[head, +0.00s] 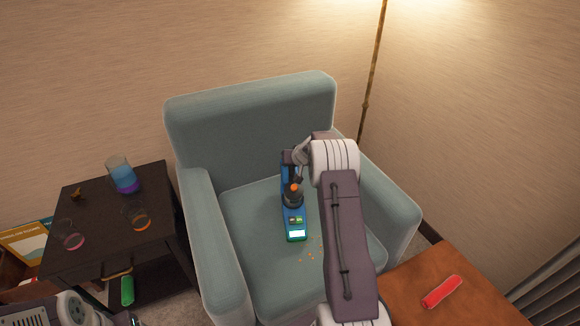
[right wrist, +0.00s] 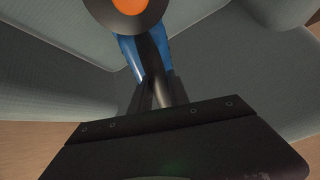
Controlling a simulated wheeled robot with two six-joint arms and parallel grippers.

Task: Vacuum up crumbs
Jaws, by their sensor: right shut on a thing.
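A blue handheld vacuum (head: 295,222) with a dark and orange middle and a lit white panel at one end is over the armchair seat (head: 255,262). My right gripper (head: 297,160) is shut on its far end; the arm link partly hides the grip. In the right wrist view, the vacuum's blue body (right wrist: 130,55) runs between the dark fingers (right wrist: 160,92), with a dark disc and orange centre above. I cannot tell whether the vacuum touches the seat. My left gripper is out of view.
The armchair's backrest (head: 250,130) and armrests (head: 212,235) enclose the seat. A dark side table (head: 95,225) with several glasses stands left. A wooden table (head: 400,300) with a red object (head: 442,291) is at lower right. A lamp pole (head: 371,75) rises behind the chair.

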